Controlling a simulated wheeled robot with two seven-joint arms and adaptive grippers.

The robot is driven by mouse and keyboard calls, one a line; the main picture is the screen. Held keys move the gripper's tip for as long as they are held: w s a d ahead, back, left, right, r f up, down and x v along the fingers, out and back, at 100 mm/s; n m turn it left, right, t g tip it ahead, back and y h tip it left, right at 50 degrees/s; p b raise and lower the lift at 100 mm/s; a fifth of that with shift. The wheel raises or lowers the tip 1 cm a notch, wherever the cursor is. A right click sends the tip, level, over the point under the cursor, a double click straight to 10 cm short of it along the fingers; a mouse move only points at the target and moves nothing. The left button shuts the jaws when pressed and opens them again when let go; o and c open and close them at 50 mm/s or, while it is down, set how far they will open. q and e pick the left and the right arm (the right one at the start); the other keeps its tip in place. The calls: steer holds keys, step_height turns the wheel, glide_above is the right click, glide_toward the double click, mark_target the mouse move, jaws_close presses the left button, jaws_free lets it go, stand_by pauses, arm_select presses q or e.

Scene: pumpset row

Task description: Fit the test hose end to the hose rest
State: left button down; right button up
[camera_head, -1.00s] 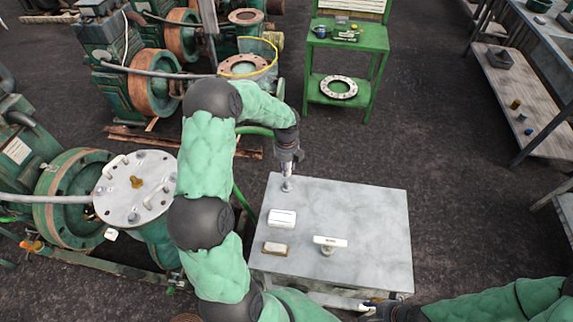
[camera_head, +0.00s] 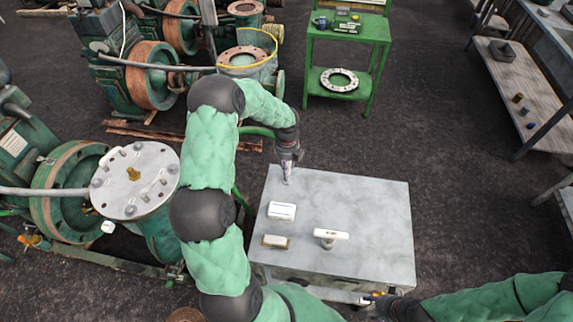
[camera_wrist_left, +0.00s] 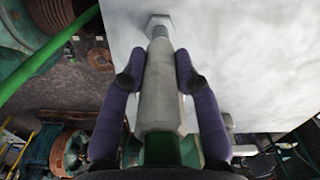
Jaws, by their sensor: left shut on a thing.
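My left gripper (camera_head: 287,168) is shut on the test hose end (camera_wrist_left: 158,95), a grey metal sleeve with a green hose part behind it. In the left wrist view both purple fingers lie along its sides. The hose rest (camera_wrist_left: 158,25) shows as a hex base with a threaded stud on the pale bench top. The sleeve's tip is in line with the stud and at or very close to it; I cannot tell how far it is over the thread. My right gripper (camera_head: 372,298) is at the bench's front edge, small and partly hidden, its fingers unclear.
The grey bench (camera_head: 375,220) carries a white box (camera_head: 282,211), a small brown-and-white block (camera_head: 275,241) and a white-topped stand (camera_head: 329,236). The green hose (camera_head: 241,200) hangs left of the bench. A flanged pump (camera_head: 135,180) stands left. The bench's right side is clear.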

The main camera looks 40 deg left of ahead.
arm_select(q)
steer(key=shift+f, duration=0.1)
steer(key=shift+f+b, duration=0.6)
steer(key=shift+f, duration=0.8)
steer(key=shift+f, duration=0.15)
steer(key=shift+f+b, duration=0.5)
steer(key=shift+f, duration=0.4)
steer(key=c, duration=0.8)
jaws_free()
steer(key=shift+c, duration=0.2)
steer(key=shift+r, duration=0.1)
